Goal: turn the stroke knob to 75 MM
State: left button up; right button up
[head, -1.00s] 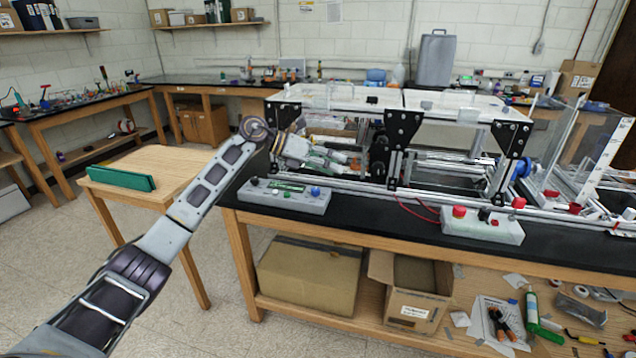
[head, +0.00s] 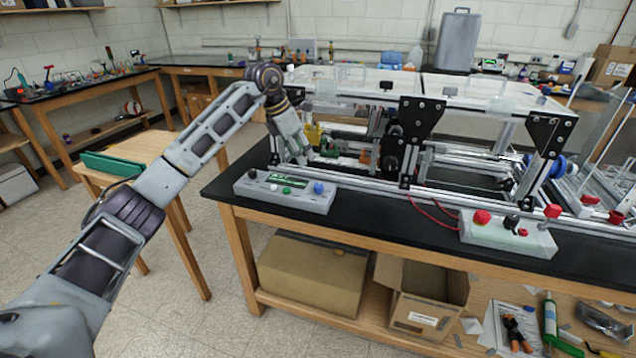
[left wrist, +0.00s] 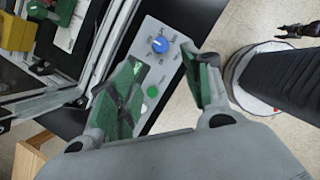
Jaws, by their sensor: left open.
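The grey control box (head: 262,193) lies at the left front of the black bench top. It carries a blue knob (head: 318,188), a green button (head: 287,190) and a small display. The blue knob also shows in the left wrist view (left wrist: 160,45), with a ring of marks too small to read. My left gripper (head: 302,158) points down behind the box. In the left wrist view its two green-padded fingers (left wrist: 160,60) are spread and empty, with the knob seen beyond and between their tips. They appear apart from the knob.
The aluminium extrusion frame (head: 350,188) stands right behind the box, close to my left gripper. A second box with a red button (head: 482,217) sits to the right, with red wires. A wooden side table (head: 150,150) with a green block (head: 110,164) is at the left.

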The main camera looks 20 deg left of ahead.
aim_at(318, 185)
pick_arm(q)
jog(key=x, duration=1.3)
jog(key=shift+w+d, duration=0.1)
jog(key=shift+d, duration=0.05)
jog(key=shift+f, duration=0.3)
pick_arm(e)
jog(key=shift+s+d, duration=0.2)
jog(key=shift+w, duration=0.15)
